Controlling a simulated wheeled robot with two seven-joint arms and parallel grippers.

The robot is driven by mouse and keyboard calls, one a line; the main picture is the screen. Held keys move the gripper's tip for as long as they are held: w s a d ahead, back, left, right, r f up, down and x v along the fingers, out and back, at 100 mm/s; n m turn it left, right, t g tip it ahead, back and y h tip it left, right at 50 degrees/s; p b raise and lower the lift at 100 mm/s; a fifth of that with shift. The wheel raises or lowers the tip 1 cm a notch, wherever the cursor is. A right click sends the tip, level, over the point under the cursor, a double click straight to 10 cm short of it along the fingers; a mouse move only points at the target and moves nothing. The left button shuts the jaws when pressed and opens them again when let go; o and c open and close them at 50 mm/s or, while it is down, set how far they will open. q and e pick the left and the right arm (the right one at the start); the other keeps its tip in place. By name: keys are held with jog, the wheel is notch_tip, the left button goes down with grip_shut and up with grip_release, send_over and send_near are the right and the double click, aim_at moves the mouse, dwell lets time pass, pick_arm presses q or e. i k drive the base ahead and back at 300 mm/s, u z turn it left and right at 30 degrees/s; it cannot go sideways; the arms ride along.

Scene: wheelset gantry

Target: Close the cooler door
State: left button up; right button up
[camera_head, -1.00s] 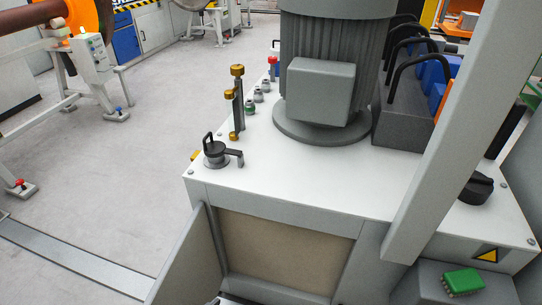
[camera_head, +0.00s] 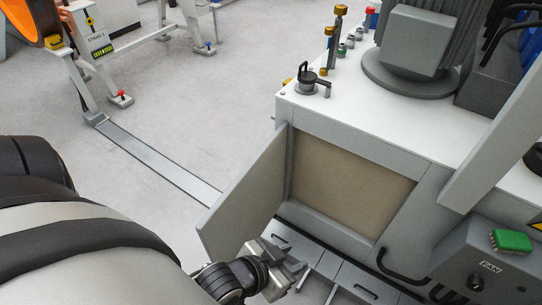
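The cooler door (camera_head: 243,195) is a flat grey panel in the head view. It stands open, swung out to the left from the left edge of a rectangular opening. A beige surface (camera_head: 345,185) fills the opening. My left gripper (camera_head: 292,272) is at the bottom middle, by the door's lower free end and in front of the opening. I cannot tell whether it touches the door. Its fingers are small and seen at an angle, so their gap is unclear. My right gripper is out of view.
The white-topped unit (camera_head: 400,128) carries a grey motor (camera_head: 415,45) and a black-handled cap (camera_head: 307,80). A box labelled FAN (camera_head: 490,267) with a green connector (camera_head: 511,241) sits at the right. A slanted grey post (camera_head: 495,150) stands there.

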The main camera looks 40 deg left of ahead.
aim_at(242, 212)
jog(key=z, duration=2.5)
jog(key=k, duration=1.85)
jog(key=u, duration=0.85)
jog(key=k, duration=1.05)
jog(key=u, duration=1.05)
jog(key=i, duration=0.55)
jog(key=u, duration=0.05)
